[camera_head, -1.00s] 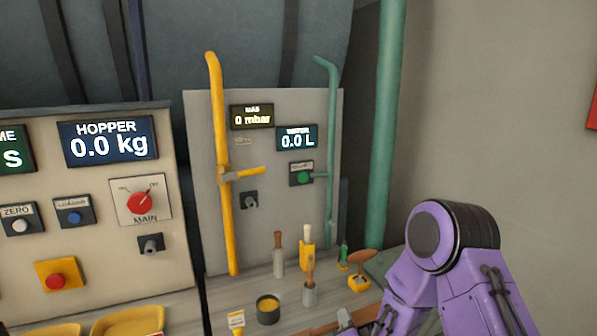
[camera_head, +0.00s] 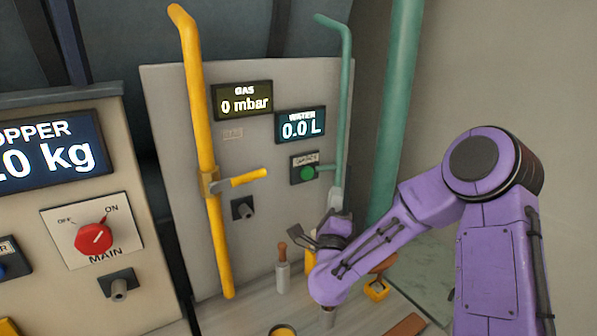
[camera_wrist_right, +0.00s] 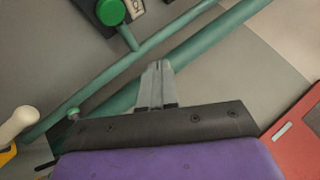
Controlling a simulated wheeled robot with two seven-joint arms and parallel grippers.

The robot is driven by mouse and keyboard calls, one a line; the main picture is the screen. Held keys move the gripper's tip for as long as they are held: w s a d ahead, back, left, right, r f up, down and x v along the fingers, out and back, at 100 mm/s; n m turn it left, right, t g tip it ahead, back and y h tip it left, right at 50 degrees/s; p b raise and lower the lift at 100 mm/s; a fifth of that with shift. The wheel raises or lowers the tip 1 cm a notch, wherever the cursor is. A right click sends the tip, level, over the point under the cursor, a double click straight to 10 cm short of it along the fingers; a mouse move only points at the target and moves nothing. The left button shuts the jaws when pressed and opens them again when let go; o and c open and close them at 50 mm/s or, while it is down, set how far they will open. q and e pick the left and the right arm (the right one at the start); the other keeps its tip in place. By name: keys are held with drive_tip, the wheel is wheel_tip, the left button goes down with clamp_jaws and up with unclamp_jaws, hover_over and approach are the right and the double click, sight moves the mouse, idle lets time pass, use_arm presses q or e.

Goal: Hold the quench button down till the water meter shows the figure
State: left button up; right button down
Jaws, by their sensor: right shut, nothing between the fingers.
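The green quench button (camera_head: 307,173) sits on a dark plate on the grey panel, below the water meter (camera_head: 301,125), which reads 0.0 L. The button also shows at the top of the right wrist view (camera_wrist_right: 111,12). My right gripper (camera_head: 336,196) is shut and empty, pointing up, a little below and to the right of the button and apart from it. Its closed fingers show in the right wrist view (camera_wrist_right: 158,68) in front of the green pipe (camera_wrist_right: 185,65). The button's label is too small to read. My left gripper is out of view.
A red MAIN knob (camera_head: 94,238) is on the left panel. Handled tools (camera_head: 283,268) stand on the bench below. A thick green pipe (camera_head: 396,110) rises at the right.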

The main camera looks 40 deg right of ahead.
sight(307, 173)
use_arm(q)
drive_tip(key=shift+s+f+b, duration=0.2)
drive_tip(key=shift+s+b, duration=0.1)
use_arm(e)
drive_tip(key=w+d, duration=0.1)
drive_tip(key=w, duration=0.7)
drive_tip(key=shift+s+r, duration=0.1)
drive_tip(key=shift+r, duration=0.05)
use_arm(q)
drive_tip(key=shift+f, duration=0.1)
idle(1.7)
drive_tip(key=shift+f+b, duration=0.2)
drive_tip(key=shift+b, duration=0.1)
use_arm(e)
drive_tip(key=shift+w, duration=0.5)
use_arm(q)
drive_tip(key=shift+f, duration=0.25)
use_arm(e)
drive_tip(key=shift+w+d, duration=0.1)
drive_tip(key=shift+w, duration=0.3)
idle(3.5)
